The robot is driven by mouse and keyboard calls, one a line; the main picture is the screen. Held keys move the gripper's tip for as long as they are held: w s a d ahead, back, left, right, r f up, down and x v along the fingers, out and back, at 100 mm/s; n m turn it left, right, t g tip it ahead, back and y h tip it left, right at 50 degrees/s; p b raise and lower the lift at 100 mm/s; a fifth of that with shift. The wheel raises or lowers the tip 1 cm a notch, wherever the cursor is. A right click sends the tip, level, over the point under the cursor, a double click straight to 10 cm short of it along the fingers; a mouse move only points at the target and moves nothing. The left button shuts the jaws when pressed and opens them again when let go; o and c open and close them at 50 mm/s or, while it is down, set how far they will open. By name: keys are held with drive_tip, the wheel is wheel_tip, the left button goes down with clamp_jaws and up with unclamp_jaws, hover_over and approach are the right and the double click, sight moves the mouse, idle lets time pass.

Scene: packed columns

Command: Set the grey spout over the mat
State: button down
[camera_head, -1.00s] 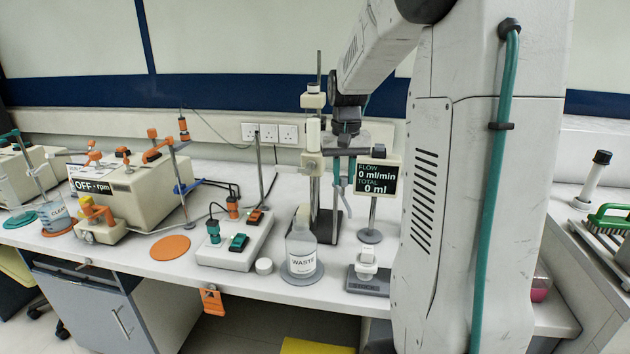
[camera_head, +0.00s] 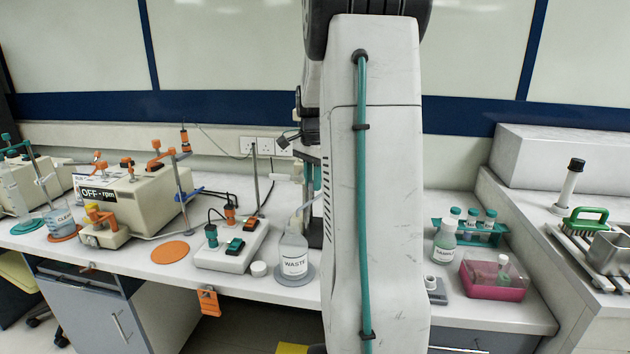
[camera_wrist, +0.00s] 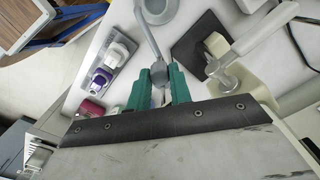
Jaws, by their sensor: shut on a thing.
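In the wrist view my gripper (camera_wrist: 159,74) is shut on the grey spout (camera_wrist: 150,40), a thin tube that runs up and away from the green fingers. A round grey disc (camera_wrist: 168,14) lies beyond its far end; I cannot tell whether the tip is over it. In the head view my arm hides most of the gripper. A thin grey piece, seemingly the spout (camera_head: 306,203), slants above the WASTE bottle (camera_head: 294,262). The bottle stands on a grey round mat (camera_head: 290,281). A bare orange mat (camera_head: 170,252) lies further left.
A switch block (camera_head: 225,258) and a small white cap (camera_head: 258,269) are left of the bottle. A stand with a dark base (camera_wrist: 197,50) is close right of the fingers in the wrist view. A bottle rack (camera_head: 470,237) and pink box (camera_head: 492,290) are at right.

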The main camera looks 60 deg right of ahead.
drive_tip(key=shift+w+m, duration=0.6)
drive_tip(key=shift+m, duration=0.3)
drive_tip(key=c, duration=1.3)
unclamp_jaws()
drive_tip(key=shift+w, duration=0.15)
drive_tip(key=shift+o, duration=0.2)
wheel_tip(320, 180, up, 8)
drive_tip(key=shift+f, duration=0.1)
